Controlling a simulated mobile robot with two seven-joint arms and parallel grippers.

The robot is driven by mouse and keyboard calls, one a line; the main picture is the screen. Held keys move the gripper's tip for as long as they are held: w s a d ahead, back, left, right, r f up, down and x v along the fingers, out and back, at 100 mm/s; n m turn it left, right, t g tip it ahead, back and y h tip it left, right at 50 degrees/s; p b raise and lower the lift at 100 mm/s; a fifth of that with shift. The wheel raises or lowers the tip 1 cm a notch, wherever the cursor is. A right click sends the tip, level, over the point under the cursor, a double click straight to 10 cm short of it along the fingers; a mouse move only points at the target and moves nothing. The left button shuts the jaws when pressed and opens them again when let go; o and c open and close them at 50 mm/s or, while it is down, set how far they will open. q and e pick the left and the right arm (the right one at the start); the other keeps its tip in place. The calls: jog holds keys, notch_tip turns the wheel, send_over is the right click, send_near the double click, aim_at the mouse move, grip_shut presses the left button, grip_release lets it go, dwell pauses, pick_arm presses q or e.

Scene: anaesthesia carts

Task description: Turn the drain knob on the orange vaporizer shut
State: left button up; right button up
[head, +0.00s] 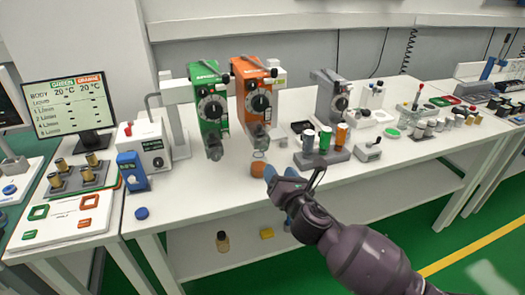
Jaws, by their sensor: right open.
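The orange vaporizer (249,72) stands at the back of the white bench, with a black dial on its front. A grey fitting (262,138) sticks out low on its front; the drain knob is too small to tell apart there, and so is its setting. A small container with an orange band (258,168) stands on the bench below and in front of the fitting. My right gripper (276,184) is open and seems empty, at the bench's front edge, just right of and nearer than this container. It is apart from the vaporizer. My left gripper is out of view.
A green vaporizer (207,80) stands close on the left. A rack of coloured cylinders (322,157) stands right of my gripper. A blue device (132,170) and a blue cap (141,213) are at left. The bench front between the cap and the container is clear.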

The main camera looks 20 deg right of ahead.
aim_at(264, 149)
jog(key=shift+n, duration=0.7)
jog(key=w, duration=0.5)
jog(key=w+b, duration=0.1)
jog(key=w, duration=0.3)
jog(key=shift+w+a, duration=0.2)
jog(key=shift+w, duration=0.7)
jog(key=shift+c, duration=0.3)
jog(key=c, duration=0.9)
